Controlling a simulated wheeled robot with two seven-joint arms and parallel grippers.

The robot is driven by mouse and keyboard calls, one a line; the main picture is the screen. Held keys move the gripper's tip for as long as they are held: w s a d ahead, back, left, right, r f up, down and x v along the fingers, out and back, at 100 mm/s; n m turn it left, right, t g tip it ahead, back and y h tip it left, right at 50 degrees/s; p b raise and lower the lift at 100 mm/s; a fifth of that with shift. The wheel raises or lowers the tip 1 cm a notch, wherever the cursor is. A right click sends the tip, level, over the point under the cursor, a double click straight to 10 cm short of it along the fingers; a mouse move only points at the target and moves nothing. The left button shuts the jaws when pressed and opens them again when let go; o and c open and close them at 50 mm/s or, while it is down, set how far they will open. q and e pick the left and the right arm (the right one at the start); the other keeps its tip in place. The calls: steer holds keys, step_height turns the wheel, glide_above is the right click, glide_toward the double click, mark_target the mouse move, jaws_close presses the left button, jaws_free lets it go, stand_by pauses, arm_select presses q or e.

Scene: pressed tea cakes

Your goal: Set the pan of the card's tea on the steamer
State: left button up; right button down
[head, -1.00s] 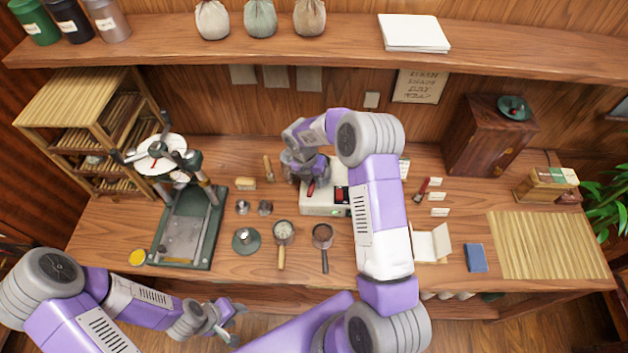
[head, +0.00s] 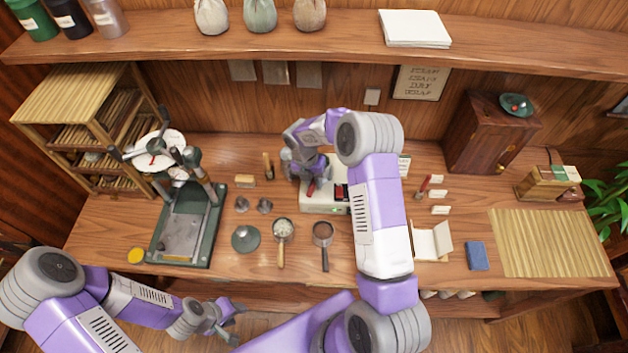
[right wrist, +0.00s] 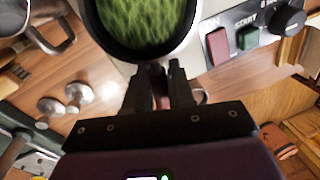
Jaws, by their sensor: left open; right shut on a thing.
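In the right wrist view, my right gripper (right wrist: 160,90) is shut on the handle of a dark round pan (right wrist: 101,30) filled with green leaf tea (right wrist: 145,18). The pan is at the white steamer (right wrist: 212,12), beside its red and green buttons; I cannot tell whether it rests on it or hovers. In the head view, the right gripper (head: 312,183) is at the steamer (head: 318,203), and my arm hides most of the pan. My left gripper (head: 228,322) is open and empty in front of the table. The card's writing is not readable.
A pan of pale contents (head: 283,229) and a dark-handled pan (head: 322,233) lie in front of the steamer. A green press (head: 187,232) stands left, a wooden cabinet (head: 482,135) back right. A bamboo mat (head: 548,243) lies at right, bare.

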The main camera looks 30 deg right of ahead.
steer(key=c, duration=0.9)
jaws_free()
steer(key=shift+r, duration=0.1)
steer(key=r, duration=0.5)
steer(key=w+a+r, duration=0.1)
steer(key=r, duration=0.1)
steer(key=shift+a+r, duration=0.1)
steer(key=shift+r, duration=0.1)
steer(key=shift+s+f, duration=0.1)
